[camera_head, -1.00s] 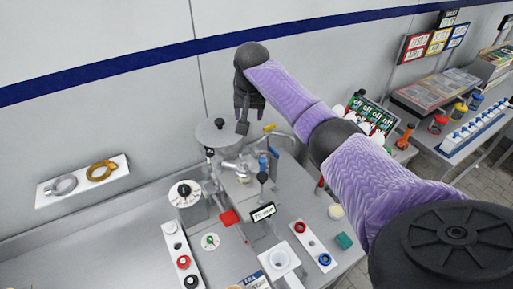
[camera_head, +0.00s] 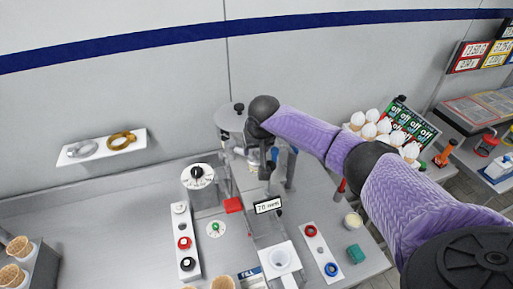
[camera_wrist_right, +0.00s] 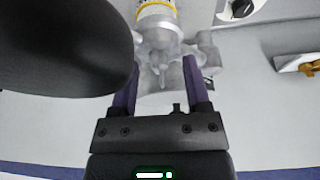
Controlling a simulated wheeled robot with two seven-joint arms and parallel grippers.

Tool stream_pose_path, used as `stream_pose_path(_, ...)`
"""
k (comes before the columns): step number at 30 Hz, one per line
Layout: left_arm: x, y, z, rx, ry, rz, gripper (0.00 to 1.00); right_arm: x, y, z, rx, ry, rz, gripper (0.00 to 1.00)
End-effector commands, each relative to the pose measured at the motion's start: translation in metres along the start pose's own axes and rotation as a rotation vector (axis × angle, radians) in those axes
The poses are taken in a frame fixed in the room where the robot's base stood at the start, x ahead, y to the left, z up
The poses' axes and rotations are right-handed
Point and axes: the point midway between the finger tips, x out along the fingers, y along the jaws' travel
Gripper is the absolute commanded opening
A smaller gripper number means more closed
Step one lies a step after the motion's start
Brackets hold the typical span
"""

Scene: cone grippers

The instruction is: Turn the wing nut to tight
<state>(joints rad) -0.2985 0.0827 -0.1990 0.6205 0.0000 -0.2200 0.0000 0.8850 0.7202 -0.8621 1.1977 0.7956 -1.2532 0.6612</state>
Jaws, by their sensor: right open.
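My right gripper (camera_head: 262,160) reaches down over the metal fittings of the machine at the middle of the head view. In the right wrist view its two purple-sided fingers (camera_wrist_right: 160,65) are apart. Pale grey metal with side lobes (camera_wrist_right: 162,48) lies between and beyond the fingertips; it appears to be the wing nut and its clamp, but the outlines blend. I cannot tell whether the fingers touch it. In the head view my gripper and wrist hide most of this spot. My left gripper is not in view.
A silver cylinder with a yellow band (camera_wrist_right: 157,14) stands just beyond the fingertips.

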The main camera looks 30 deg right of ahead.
Motion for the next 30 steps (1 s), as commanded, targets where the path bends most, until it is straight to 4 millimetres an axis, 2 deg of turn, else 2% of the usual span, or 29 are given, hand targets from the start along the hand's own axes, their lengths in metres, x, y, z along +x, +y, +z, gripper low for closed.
stream_pose_path(6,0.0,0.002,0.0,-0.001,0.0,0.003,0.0,0.001,0.0,0.0,-0.001,0.001,0.0,0.61)
stream_pose_path(8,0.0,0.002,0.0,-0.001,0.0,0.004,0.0,0.001,0.0,0.0,0.0,0.001,0.0,0.5)
stream_pose_path(15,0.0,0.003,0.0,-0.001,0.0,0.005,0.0,0.0,0.0,0.0,0.0,0.0,0.0,0.0)
stream_pose_path(20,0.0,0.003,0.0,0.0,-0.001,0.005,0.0,0.0,0.0,0.0,0.0,0.0,0.0,0.0)
stream_pose_path(25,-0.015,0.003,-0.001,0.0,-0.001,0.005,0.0,-0.003,0.0,-0.001,-0.068,-0.003,-0.03,0.0)
stream_pose_path(30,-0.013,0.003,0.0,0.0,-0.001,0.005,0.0,0.001,0.0,0.0,-0.082,-0.002,-0.034,0.0)
